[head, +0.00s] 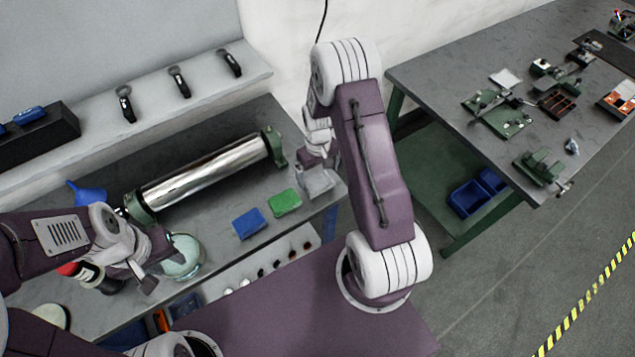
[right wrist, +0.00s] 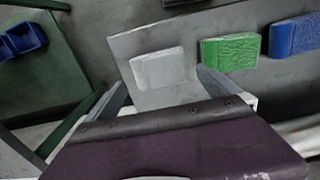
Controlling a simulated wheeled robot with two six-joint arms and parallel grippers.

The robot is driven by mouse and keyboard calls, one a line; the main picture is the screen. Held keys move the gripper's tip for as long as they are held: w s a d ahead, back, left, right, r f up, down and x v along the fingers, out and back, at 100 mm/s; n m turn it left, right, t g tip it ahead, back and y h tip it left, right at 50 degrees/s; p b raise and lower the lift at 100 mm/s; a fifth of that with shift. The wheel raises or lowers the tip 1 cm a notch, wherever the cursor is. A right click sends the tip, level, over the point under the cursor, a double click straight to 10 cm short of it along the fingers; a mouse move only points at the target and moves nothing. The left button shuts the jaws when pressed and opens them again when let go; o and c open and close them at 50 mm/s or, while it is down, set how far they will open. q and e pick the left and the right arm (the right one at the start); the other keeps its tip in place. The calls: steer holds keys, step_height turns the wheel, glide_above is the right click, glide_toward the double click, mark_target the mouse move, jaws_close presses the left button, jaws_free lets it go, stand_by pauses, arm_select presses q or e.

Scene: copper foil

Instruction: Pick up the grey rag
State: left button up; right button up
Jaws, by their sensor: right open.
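The grey rag (head: 319,183) is a pale folded block at the right end of the workbench, to the right of a green one (head: 284,202) and a blue one (head: 249,223). In the right wrist view the grey rag (right wrist: 158,68) lies flat near the bench edge. My right gripper (right wrist: 161,78) is open and empty, with its fingers apart on either side of the rag in that view. In the head view my right gripper (head: 318,160) is just above the rag and partly hides it. My left gripper (head: 155,268) is beside a pale green glass bowl (head: 183,257); its jaw opening is unclear.
A shiny metal roll (head: 205,172) on green supports lies across the bench behind the rags. A blue funnel (head: 88,194) is at the left. A second table (head: 440,88) with tools stands to the right, with blue bins (head: 468,198) below. Floor lies between.

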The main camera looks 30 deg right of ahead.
mark_target(317, 181)
steer(key=shift+d+f, duration=0.15)
steer(key=f, duration=0.1)
steer(key=f+p, duration=0.1)
steer(key=f, duration=0.1)
steer(key=shift+s+a+f, duration=0.15)
steer(key=shift+a+f, duration=0.2)
steer(key=shift+f, duration=0.05)
steer(key=shift+f+p, duration=0.3)
steer(key=shift+f, duration=0.05)
steer(key=shift+d+f, duration=0.1)
steer(key=shift+f, duration=0.1)
steer(key=c, duration=1.3)
steer(key=shift+r, duration=0.1)
steer(key=shift+r, duration=0.15)
step_height(317, 181, up, 4)
steer(key=shift+f+b, duration=0.15)
steer(key=shift+b, duration=0.6)
steer(key=s+r, duration=0.2)
steer(key=s, duration=0.2)
steer(key=s+r+b, duration=0.1)
steer(key=s+r, duration=0.1)
steer(key=s, duration=0.1)
steer(key=s+r, duration=0.3)
steer(key=s, duration=0.1)
steer(key=shift+s+a, duration=0.2)
steer(key=shift+s, duration=0.1)
